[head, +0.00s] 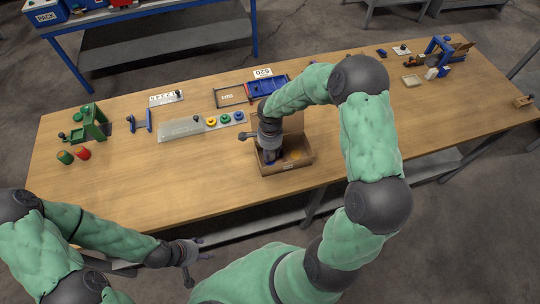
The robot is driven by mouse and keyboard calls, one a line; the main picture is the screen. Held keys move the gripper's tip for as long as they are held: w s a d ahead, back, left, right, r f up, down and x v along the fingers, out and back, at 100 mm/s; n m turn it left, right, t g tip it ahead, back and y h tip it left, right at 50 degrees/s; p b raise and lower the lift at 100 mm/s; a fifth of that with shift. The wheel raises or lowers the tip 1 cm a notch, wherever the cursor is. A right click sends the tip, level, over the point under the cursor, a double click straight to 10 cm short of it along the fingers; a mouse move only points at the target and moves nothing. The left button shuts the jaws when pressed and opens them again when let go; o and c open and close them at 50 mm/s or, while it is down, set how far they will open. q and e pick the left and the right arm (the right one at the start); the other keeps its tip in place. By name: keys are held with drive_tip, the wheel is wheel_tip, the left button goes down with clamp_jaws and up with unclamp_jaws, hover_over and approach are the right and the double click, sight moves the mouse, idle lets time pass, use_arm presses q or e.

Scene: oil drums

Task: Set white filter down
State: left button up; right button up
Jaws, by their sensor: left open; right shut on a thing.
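My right gripper (269,155) points down into an open brown box (287,168) near the table's front edge. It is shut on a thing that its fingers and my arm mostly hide. I take this to be the white filter, but its colour and shape cannot be made out. I cannot tell whether it touches the box floor. A small blue item shows by the fingertips, and an orange item (295,154) lies in the box to the right. My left gripper (194,262) is open and empty, in front of the table's front edge.
A grey plate (180,130) with yellow, green and blue rings lies left of the box. A blue tray (264,88) is behind it. A green press (91,122) and two small drums stand at the left. A blue frame (446,50) stands far right. The front left tabletop is clear.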

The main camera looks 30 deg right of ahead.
sight(270, 156)
drive_tip(key=shift+w+d+f, duration=0.15)
drive_tip(key=shift+w+f, duration=0.1)
drive_tip(key=shift+f, duration=1.6)
drive_tip(key=shift+f+b, duration=0.15)
drive_tip(key=shift+b, duration=0.2)
drive_tip(key=o, duration=1.2)
drive_tip(key=shift+c, duration=0.2)
